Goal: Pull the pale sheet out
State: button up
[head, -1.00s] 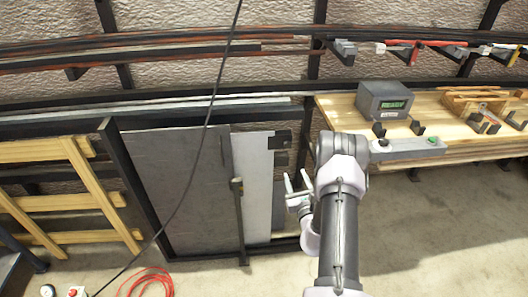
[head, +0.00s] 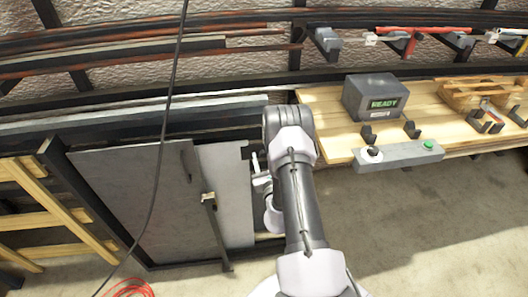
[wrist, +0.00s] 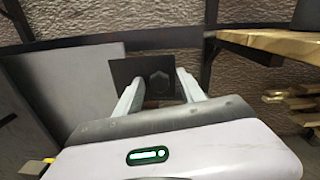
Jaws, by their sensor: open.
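The pale sheet (head: 226,190) stands upright in the rack, partly behind a larger dark grey sheet (head: 130,195). A dark patch (head: 246,152) shows at its upper right corner, partly hidden by my gripper. My gripper (head: 257,163) is close to the pale sheet's right edge, its fingers partly hidden by my arm. In the wrist view, my open gripper (wrist: 160,82) has a dark plate with a rounded mark (wrist: 145,75) ahead of and between its fingers. The pale sheet (wrist: 75,80) spreads to the left there. I cannot tell whether the fingers touch it.
A post with a yellowish latch (head: 210,202) stands before the sheets. A wooden bench (head: 330,125) with a READY box (head: 373,97) and a button bar (head: 398,155) is at right. A dark cable (head: 165,130) hangs in front. Floor (head: 440,230) at right is clear.

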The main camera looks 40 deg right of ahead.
jog(key=shift+a, duration=0.1)
jog(key=shift+c, duration=1)
grip_shut()
jog(key=shift+r, duration=0.1)
